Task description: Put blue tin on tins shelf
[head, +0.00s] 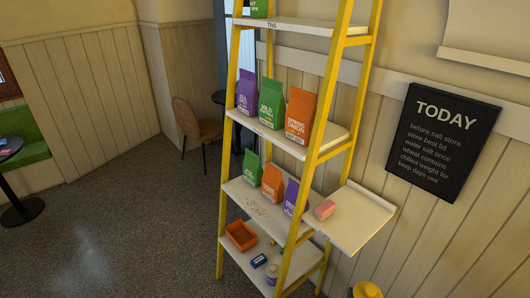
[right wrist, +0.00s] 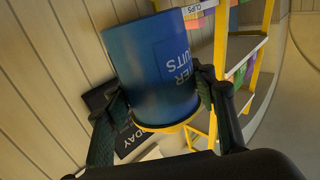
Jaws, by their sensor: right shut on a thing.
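The blue tin (right wrist: 148,70) fills the middle of the right wrist view, with pale lettering on its side. My right gripper (right wrist: 160,95) is shut on it, one dark finger on each side. The tin appears tilted in that view and is held in the air. I cannot make out the tin or this gripper in the head view. The tins shelf (head: 300,27) is the white board with a "TINS" label near the top of the yellow-framed rack. A green packet partly shows on it. My left gripper is in neither view.
Lower shelves hold purple, green and orange bags (head: 299,112), an orange bin (head: 240,236) and small items. A black sign (head: 440,140) hangs on the wall to the right. Open floor (head: 130,235) lies left of the rack.

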